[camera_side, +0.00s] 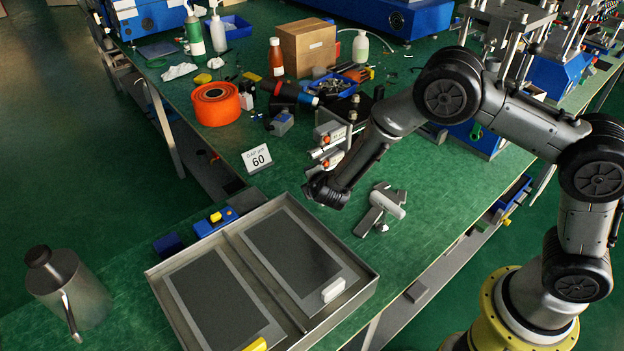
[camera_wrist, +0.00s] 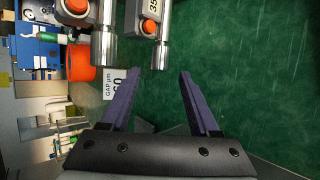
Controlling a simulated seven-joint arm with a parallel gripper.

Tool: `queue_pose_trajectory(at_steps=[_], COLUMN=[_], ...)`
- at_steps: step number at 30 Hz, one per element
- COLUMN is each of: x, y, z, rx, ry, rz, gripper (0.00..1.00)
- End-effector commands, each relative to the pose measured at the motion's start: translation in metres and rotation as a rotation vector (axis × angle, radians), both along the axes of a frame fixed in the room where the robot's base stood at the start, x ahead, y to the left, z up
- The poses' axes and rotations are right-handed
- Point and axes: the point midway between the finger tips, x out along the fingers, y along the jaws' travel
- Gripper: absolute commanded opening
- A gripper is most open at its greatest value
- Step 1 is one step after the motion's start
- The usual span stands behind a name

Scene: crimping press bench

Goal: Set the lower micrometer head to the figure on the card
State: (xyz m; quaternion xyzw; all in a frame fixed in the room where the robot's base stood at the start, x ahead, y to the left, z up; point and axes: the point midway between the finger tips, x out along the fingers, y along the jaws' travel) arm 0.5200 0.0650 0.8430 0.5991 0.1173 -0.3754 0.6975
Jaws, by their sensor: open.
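A white card (camera_side: 258,159) stands on the green bench and reads "60"; it shows sideways, partly hidden by a finger, in the wrist view (camera_wrist: 114,85). Two silver micrometer heads with orange buttons sit one above the other: the upper head (camera_side: 328,136) and the lower head (camera_side: 325,157). In the wrist view the upper head (camera_wrist: 104,45) appears left and the lower head (camera_wrist: 161,52) right, by a cut-off label reading "35". My gripper (camera_wrist: 158,73) is open, its purple fingertips either side of the lower head's end in the picture. I cannot tell if they touch.
A metal tray (camera_side: 374,274) with dark panels lies in front of my gripper. A grey-white tool (camera_side: 385,205) lies to its right. Bench right of the tray is mostly clear.

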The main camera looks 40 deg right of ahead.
Motion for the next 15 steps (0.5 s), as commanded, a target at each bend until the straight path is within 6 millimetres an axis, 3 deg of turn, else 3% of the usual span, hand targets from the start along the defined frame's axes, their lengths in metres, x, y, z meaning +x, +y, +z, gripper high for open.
queue_pose_trajectory(at_steps=[6, 15], x=[0.015, 0.018], y=[-0.008, -0.01], z=[-0.013, -0.015], rx=[0.001, 0.001], ry=[0.0, 0.0], rz=[0.0, 0.0], gripper=[0.62, 0.62])
